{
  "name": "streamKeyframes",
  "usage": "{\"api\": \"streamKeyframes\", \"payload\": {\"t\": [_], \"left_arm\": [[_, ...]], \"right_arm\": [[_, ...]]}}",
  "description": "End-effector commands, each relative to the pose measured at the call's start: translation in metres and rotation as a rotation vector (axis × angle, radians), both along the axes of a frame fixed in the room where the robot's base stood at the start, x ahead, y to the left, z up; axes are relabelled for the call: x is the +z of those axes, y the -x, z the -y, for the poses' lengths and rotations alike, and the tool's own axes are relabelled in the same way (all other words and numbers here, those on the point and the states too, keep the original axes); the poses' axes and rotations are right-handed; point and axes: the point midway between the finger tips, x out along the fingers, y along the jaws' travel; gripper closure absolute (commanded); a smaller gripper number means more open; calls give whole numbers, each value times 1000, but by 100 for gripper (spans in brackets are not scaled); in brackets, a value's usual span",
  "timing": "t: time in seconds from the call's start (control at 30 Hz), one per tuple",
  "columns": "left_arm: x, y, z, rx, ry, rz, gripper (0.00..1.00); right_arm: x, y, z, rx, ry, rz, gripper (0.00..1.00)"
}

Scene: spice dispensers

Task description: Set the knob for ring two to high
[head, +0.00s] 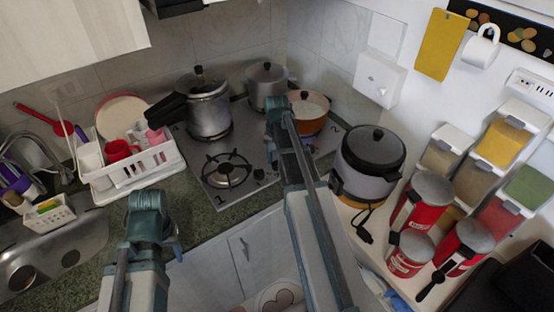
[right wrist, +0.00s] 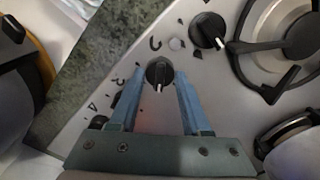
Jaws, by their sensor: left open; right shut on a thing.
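The grey stove top (head: 205,180) carries a row of black knobs along its front edge. In the right wrist view a black knob (right wrist: 159,71) with a pale pointer mark sits between the fingers of my right gripper (right wrist: 157,82), which is shut on it. Another knob (right wrist: 208,30) with a white pointer is up and to the right. A further knob (right wrist: 100,122) is mostly hidden by the left finger. In the head view my right arm hides part of the knobs. My left gripper (head: 165,235) is open and empty near the counter front.
A pressure cooker (head: 207,108), a steel pot (head: 267,85) and an orange pan (head: 310,110) stand on the stove. The front burner (head: 228,170) is bare. A rice cooker (head: 370,160) stands right of the stove, a dish rack (head: 135,165) left of it.

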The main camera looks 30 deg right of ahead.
Motion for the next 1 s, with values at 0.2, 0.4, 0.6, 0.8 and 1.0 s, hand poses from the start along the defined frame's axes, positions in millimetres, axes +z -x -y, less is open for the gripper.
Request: {"api": "streamKeyframes", "payload": {"t": [0.2, 0.4, 0.6, 0.8, 1.0], "left_arm": [[0, 0, 0, 0, 0, 0, 50], [0, 0, 0, 0, 0, 0, 50], [0, 0, 0, 0, 0, 0, 50], [0, 0, 0, 0, 0, 0, 50], [2, 0, 0, 0, 0, 0, 50]], "right_arm": [[0, 0, 0, -9, 0, 0, 100], [0, 0, 0, -8, 0, 0, 100], [0, 0, 0, -8, 0, 0, 24], [0, 0, 0, -7, 0, 0, 22], [2, 0, 0, -7, 0, 0, 22]]}}
